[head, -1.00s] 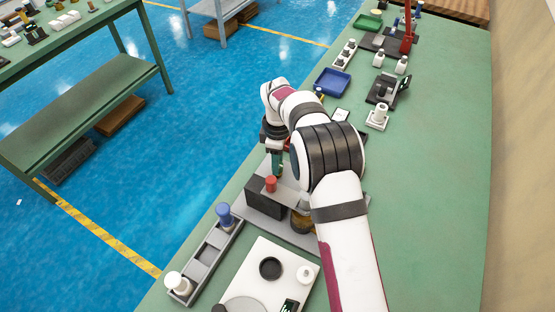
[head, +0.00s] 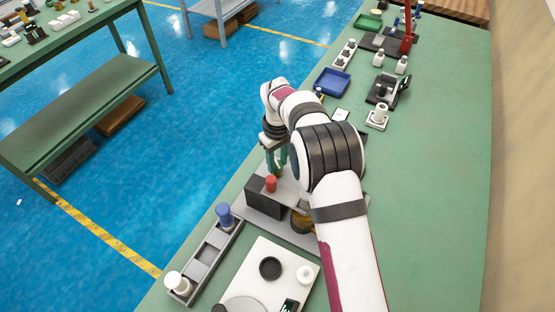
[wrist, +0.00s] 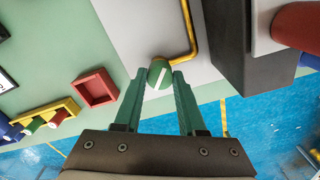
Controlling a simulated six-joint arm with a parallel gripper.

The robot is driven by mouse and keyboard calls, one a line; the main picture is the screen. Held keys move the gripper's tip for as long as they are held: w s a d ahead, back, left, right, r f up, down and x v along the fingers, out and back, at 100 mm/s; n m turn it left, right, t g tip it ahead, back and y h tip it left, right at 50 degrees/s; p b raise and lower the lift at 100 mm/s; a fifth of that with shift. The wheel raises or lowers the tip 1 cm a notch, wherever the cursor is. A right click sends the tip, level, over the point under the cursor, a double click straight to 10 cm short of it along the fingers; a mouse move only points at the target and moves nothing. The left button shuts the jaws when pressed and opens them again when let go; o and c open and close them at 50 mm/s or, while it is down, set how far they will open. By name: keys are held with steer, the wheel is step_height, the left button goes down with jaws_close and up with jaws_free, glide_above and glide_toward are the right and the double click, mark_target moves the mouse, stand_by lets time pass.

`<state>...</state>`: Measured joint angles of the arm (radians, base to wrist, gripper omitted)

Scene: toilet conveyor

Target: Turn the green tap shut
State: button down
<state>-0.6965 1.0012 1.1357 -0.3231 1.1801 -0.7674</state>
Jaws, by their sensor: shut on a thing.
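The green tap (wrist: 160,73) is a round green knob with a white stripe across its face, at the top centre of the wrist view. The stripe is tilted, running from lower left to upper right. It sits by a bent yellow pipe (wrist: 191,30) over a grey plate (wrist: 140,28). My gripper (wrist: 159,76) has its two teal fingertips on either side of the knob, shut on it. In the head view my gripper (head: 277,168) points down behind the red-capped dark block; the tap is not visible there.
A dark block (head: 264,196) with a red cap (head: 271,183) stands close to my gripper. A small red tray (wrist: 95,88) and a yellow rack (wrist: 60,108) lie to the left in the wrist view. A grey rack (head: 203,262) with bottles and a white board (head: 248,273) are nearer.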

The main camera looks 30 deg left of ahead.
mark_target(277, 164)
steer(key=m, duration=0.5)
steer(key=shift+a+m, duration=0.1)
steer(key=shift+m, duration=2.3)
steer(key=shift+c, duration=2.4)
jaws_free()
step_height(277, 164, up, 16)
steer(key=shift+f, duration=0.1)
